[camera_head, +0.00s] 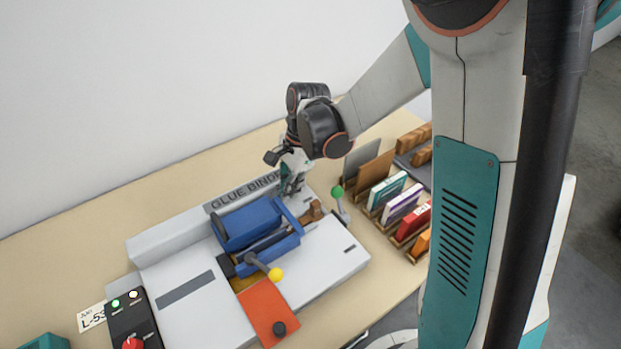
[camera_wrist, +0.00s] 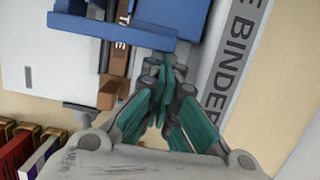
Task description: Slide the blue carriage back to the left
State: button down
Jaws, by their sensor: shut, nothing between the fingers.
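The blue carriage (camera_head: 250,222) sits on the grey and white glue binder (camera_head: 185,235), roughly at the middle of the machine's length. A lever with a yellow knob (camera_head: 276,274) sticks out at its front. My gripper (camera_head: 291,186) is shut and empty, pointing down beside the carriage's back right corner. In the wrist view the shut fingertips (camera_wrist: 163,68) are close to the carriage's blue end wall (camera_wrist: 125,40). I cannot tell whether they touch it. My fingers hide part of the "GLUE BINDER" lettering.
A lever with a green knob (camera_head: 337,191) stands at the machine's right end, near a brown block (camera_head: 312,211). A rack of books (camera_head: 400,205) is to the right. An orange plate (camera_head: 268,312) lies in front. A control box (camera_head: 132,318) is at the left.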

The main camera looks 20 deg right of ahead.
aim_at(234, 223)
jog(key=s+a, duration=0.2)
jog(key=a, duration=0.4)
jog(key=s+a, duration=0.2)
jog(key=a, duration=0.4)
jog(key=s+a, duration=0.2)
jog(key=a, duration=0.4)
jog(key=shift+a+b, duration=0.2)
jog(key=shift+b, duration=0.1)
jog(key=d, duration=0.1)
jog(key=w+d, duration=0.1)
jog(key=d, duration=0.2)
jog(key=shift+w+d, duration=0.15)
jog(key=shift+w, duration=0.1)
jog(key=p+v, duration=0.3)
jog(key=v, duration=0.7)
